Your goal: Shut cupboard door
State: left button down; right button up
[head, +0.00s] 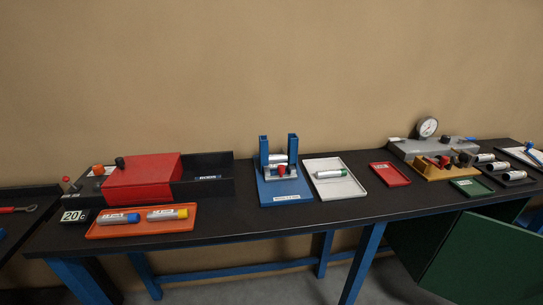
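The green cupboard door (484,262) is at the lower right of the head view, below the bench top. It stands swung out toward me from the cupboard (414,235), with a dark gap between its top edge and the bench. Its right and lower parts run out of the frame, and no handle can be made out. Neither of my grippers shows in this view.
The black bench top (230,222) on blue legs (362,262) runs above the cupboard. It carries a red box (143,183), an orange tray (110,230), a blue fixture (284,190), a white tray (350,187) and a gauge (427,127). Floor shows left of the door.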

aim_at(483, 260)
jog(key=z, duration=2)
jog(key=i+l+u, duration=0.1)
jog(key=l+u, duration=0.15)
jog(key=u, duration=0.2)
jog(key=l+u, duration=0.25)
jog(key=u, duration=0.15)
jog(key=i+l+u, duration=0.1)
jog(key=l+u, duration=0.2)
jog(key=u, duration=0.15)
